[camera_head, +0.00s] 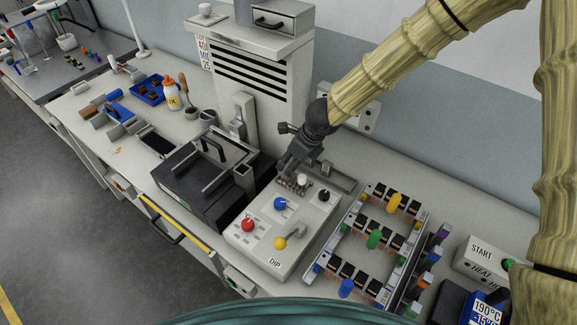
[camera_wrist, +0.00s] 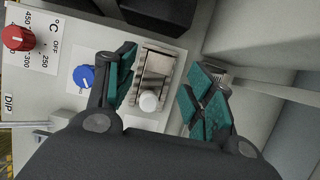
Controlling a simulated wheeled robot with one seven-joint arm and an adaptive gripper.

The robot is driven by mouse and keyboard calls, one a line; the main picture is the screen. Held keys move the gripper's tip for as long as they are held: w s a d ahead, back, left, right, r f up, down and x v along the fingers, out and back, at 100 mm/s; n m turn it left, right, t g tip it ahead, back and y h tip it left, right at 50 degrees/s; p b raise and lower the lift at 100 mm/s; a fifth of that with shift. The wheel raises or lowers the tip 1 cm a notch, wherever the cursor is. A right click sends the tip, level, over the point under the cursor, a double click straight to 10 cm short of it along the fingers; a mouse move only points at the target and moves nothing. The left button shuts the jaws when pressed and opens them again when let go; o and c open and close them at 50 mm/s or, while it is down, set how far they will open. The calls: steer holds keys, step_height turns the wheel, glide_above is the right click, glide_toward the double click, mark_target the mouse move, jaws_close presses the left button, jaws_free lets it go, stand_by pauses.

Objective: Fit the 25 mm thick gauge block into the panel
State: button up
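The white panel marked DIP (camera_head: 262,250) lies on the bench with red, blue, yellow, white and black knobs; part of it shows at the left in the wrist view (camera_wrist: 60,100). My gripper (camera_head: 290,178) is low over the panel's back edge. In the wrist view its teal-padded fingers (camera_wrist: 160,92) are apart. Between them is a metal fitting (camera_wrist: 155,66) with a white knob (camera_wrist: 149,100), with gaps on both sides. I cannot pick out the 25 mm gauge block for certain. Several grey block-like pieces (camera_head: 97,117) lie at the far left of the bench.
A black box (camera_head: 195,180) with a handle stands left of the panel, and a louvred cabinet (camera_head: 255,80) behind. A rack of dark modules (camera_head: 372,240) with coloured knobs stands right. A START box (camera_head: 483,258) is farther right. A grey metal bar (camera_head: 340,178) lies right of my gripper.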

steer(key=v, duration=0.6)
steer(key=shift+r, duration=0.2)
